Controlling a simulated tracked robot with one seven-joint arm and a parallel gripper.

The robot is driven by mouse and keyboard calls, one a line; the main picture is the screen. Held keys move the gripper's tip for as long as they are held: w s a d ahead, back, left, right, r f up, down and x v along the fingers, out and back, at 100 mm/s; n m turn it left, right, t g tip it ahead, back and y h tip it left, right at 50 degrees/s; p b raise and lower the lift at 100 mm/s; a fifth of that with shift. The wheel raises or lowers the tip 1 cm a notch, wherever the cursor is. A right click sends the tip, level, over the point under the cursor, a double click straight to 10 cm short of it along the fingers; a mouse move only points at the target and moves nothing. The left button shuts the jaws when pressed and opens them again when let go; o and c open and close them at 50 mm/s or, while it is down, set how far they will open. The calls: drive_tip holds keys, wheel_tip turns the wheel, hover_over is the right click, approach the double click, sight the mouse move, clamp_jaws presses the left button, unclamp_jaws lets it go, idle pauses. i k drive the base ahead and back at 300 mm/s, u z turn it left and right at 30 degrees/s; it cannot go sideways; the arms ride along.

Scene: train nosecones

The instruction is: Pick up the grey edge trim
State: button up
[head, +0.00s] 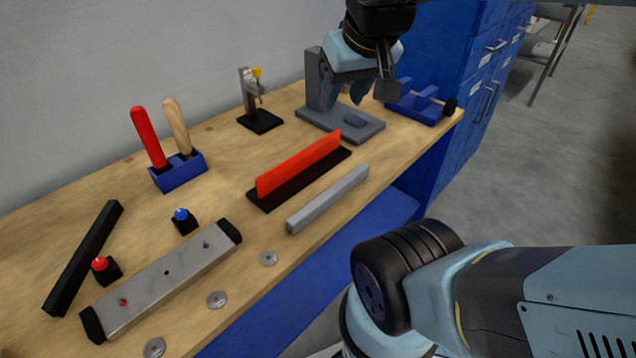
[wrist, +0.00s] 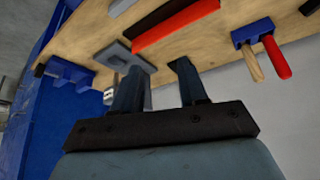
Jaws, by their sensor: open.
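The grey edge trim (head: 328,200) is a long, plain grey bar lying on the wooden bench near its front edge, beside the black base of the red strip. A small grey piece at the top of the wrist view (wrist: 121,6) appears to be its end. My gripper (head: 345,92) is open and empty, above the far end of the bench by the grey stand, well beyond the trim and apart from it. Its two blue-grey fingers spread apart in the wrist view (wrist: 160,72).
A red strip on a black base (head: 300,172) stands next to the trim. The grey stand (head: 340,122) is below my gripper, with a blue vise-like fixture (head: 418,105) to its right. A blue tool holder (head: 180,172) and a long metal bar (head: 160,280) are further left.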

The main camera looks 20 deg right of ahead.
sight(307, 213)
drive_tip(key=k, duration=1.2)
drive_tip(key=z, duration=0.5)
drive_tip(key=i, duration=0.7)
drive_tip(key=u, duration=0.15)
